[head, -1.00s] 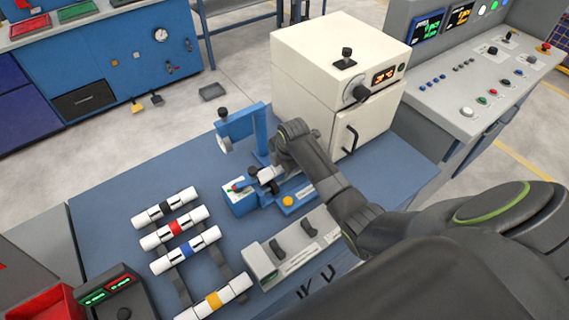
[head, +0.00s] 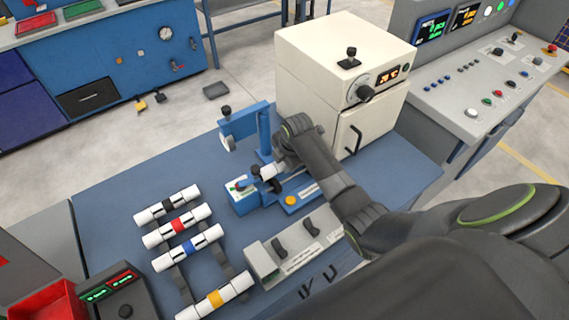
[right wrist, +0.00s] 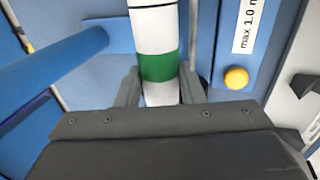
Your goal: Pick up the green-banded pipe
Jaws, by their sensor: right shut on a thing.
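The green-banded pipe (right wrist: 159,66) is white with a green band and runs up from between my right gripper's fingers in the right wrist view. My right gripper (right wrist: 160,92) is shut on it just at the band. In the head view my right gripper (head: 277,168) is at the blue fixture (head: 243,206), mostly hidden by my own arm. A white end of the pipe (head: 267,172) shows beside it; the green band is hidden there. I cannot tell whether the pipe touches the fixture. My left gripper is not in view.
Pipes with black (head: 168,205), red (head: 177,225), blue (head: 187,247) and yellow (head: 215,298) bands lie on a rack at the left. A blue upright arm (head: 262,135) and a cream oven (head: 330,75) stand close to my right gripper. A grey switch box (head: 290,252) is in front.

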